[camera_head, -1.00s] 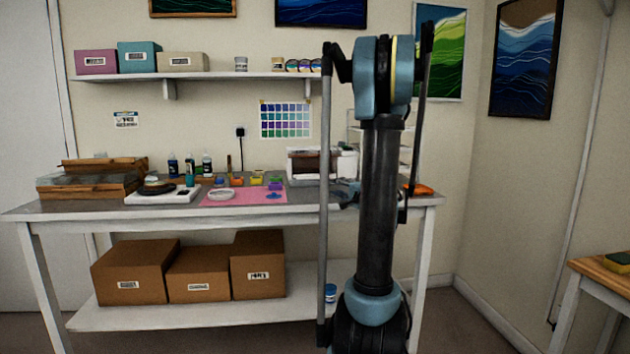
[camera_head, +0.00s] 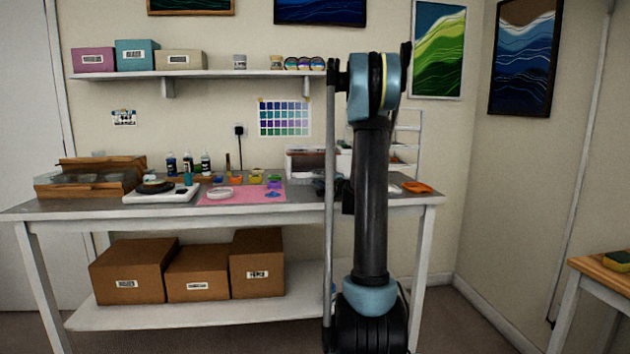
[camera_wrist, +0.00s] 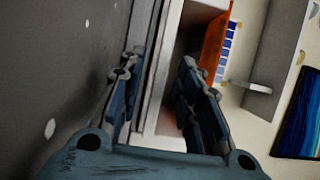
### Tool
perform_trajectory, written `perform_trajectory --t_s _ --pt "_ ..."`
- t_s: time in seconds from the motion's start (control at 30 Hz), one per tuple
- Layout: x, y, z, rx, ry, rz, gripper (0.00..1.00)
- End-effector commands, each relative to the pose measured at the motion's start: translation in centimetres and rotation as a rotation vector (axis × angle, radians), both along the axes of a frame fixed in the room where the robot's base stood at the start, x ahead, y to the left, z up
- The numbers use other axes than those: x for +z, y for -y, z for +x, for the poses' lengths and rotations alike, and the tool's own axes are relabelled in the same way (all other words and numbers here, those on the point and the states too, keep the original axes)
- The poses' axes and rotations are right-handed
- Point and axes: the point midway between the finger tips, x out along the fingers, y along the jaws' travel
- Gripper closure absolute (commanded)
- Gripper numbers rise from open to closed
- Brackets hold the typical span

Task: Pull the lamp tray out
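The lamp is a white box with a dark brownish window (camera_head: 304,163), at the back of the table left of my arm in the head view. My arm hides its right part. In the wrist view, which is turned on its side, the lamp shows a white front edge (camera_wrist: 150,75), a dark opening and an orange panel (camera_wrist: 214,45). I cannot clearly tell the tray from the lamp's white edge. My gripper (camera_wrist: 160,65) is open, its fingers wide apart in front of that white edge. I cannot tell whether they touch it. In the head view my arm hides the gripper.
A pink mat (camera_head: 240,196) with small pots lies left of the lamp on the grey table (camera_head: 90,208). A white scale (camera_head: 160,194) and bottles stand farther left. An orange item (camera_head: 417,187) and a white rack (camera_head: 407,135) are to the right.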

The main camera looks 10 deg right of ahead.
Motion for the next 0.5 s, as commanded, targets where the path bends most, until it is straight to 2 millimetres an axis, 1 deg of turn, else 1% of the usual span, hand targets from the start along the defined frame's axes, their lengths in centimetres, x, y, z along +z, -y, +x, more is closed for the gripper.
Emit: perform_trajectory --t_s 0.03,0.1,0.2,0.3,0.5 --pt "0.0 -0.4 0.7 0.002 0.0 0.0 0.68" --pt "0.0 -0.6 1.4 0.0 0.0 0.0 0.68" --pt "0.0 -0.9 2.2 0.001 0.0 0.0 0.68" --pt "0.0 -1.2 2.7 0.001 0.0 0.0 0.68" --pt "0.0 -1.2 2.9 0.0 0.0 0.0 0.68"
